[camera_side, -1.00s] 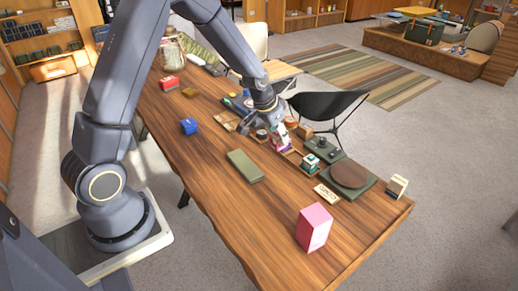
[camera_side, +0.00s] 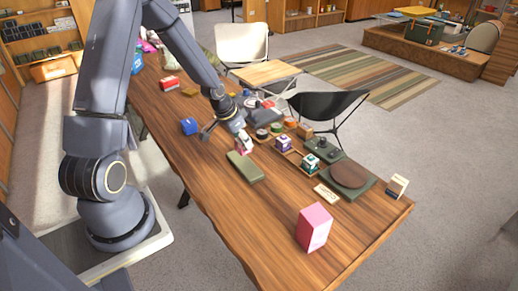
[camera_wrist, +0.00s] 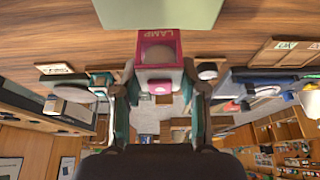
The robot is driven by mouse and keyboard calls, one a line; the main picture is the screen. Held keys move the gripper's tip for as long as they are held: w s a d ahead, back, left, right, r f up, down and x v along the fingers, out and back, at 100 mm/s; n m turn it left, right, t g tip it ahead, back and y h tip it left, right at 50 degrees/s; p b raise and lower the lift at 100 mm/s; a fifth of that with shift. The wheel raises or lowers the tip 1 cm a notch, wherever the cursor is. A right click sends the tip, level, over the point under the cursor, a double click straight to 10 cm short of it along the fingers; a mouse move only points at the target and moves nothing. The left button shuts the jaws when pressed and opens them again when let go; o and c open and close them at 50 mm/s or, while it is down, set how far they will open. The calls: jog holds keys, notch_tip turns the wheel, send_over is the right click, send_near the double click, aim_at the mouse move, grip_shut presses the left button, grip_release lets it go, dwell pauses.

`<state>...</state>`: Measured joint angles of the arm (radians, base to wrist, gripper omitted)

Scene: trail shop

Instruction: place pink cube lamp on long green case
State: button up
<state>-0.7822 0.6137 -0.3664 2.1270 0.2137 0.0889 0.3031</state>
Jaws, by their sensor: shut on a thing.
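In the side view only a bit of pink lamp (camera_side: 237,158) shows below the fingers, at the far end of the long green case (camera_side: 247,168). The case lies flat on the wooden table. In the wrist view the green case (camera_wrist: 160,12) fills the top middle, just beyond the lamp. I cannot tell whether lamp and case touch.
A large pink box (camera_side: 314,228) stands near the table's front edge. A purple and white box (camera_side: 283,143) and a green and white box (camera_side: 309,162) stand to the right. Bare wood surrounds the near end of the case.

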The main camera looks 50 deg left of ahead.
aim_at(244, 152)
jog(key=shift+f, duration=2.6)
jog(key=shift+f, duration=0.15)
jog(key=o, duration=1.2)
jog(key=v, duration=1.2)
jog(key=shift+t, duration=0.6)
jog(key=s+d+r, duration=0.5)
jog(key=r, duration=0.1)
jog(key=s+d+r, duration=0.5)
jog(key=r, duration=0.1)
jog(key=s+d+r, duration=0.5)
jog(key=d+r, duration=0.1)
jog(key=shift+r, duration=0.3)
